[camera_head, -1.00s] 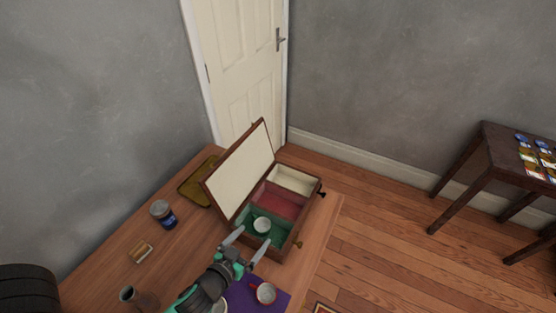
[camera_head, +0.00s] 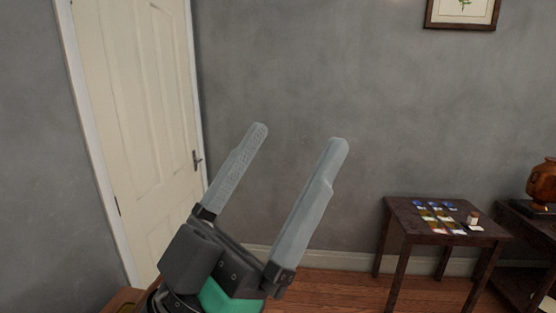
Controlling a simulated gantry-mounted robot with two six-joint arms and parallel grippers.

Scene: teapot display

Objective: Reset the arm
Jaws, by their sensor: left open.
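My left gripper (camera_head: 300,140) is large and close in the head view. Its two long grey fingers stand wide apart and point up, with nothing between them. It is raised in front of the grey wall, to the right of the door. The tabletop with the open wooden box is almost wholly out of view; only a small brown piece of a table (camera_head: 122,301) shows at the bottom left. My right gripper is not in view.
A white door (camera_head: 135,130) stands at the left. A dark side table (camera_head: 400,212) with several small coloured cards stands at the right. Beside it, a brown vase (camera_head: 542,181) sits on another dark piece of furniture. A framed picture (camera_head: 461,12) hangs above. Wooden floor (camera_head: 340,290) shows between.

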